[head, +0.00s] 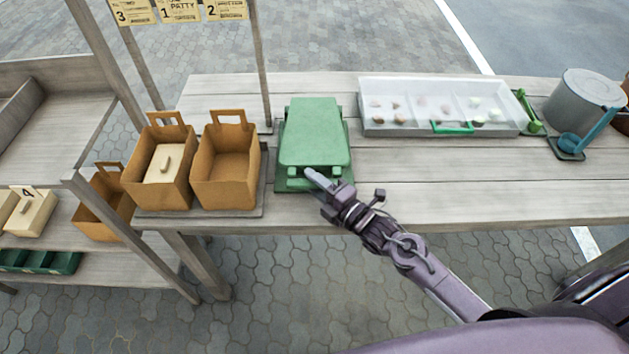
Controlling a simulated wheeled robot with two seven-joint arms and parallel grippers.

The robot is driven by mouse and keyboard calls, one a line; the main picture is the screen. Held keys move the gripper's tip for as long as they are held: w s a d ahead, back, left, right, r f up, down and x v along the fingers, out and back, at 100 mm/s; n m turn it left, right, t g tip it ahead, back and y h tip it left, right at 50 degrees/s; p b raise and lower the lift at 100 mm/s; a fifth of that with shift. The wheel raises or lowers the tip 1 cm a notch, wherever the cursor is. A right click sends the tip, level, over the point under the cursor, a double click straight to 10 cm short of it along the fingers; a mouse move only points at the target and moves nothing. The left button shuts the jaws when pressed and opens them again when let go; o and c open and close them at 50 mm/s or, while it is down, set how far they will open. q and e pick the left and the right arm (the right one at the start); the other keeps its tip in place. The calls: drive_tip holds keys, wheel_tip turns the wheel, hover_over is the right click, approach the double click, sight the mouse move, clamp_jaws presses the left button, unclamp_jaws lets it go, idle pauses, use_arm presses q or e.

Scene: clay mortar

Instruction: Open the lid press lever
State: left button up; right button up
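The green press (315,133) sits on the wooden table near its front edge, with its flat lid plate lying level over the base. Small light green parts show along its front edge. My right gripper (315,178) reaches in from the lower right, and its fingertips are at the press's front edge, over or against it. I cannot tell whether they touch it or whether the fingers are apart. The part of the press under the fingers is hidden. My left gripper is not in view.
Two brown bags (226,165) stand left of the press, one holding a pale block (164,164). A clear-lidded case (440,106) lies to the right. A grey pot (583,98) and blue ladle (588,135) stand far right. Table space right of the press is clear.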

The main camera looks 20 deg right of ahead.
drive_tip(key=shift+c, duration=0.2)
clamp_jaws()
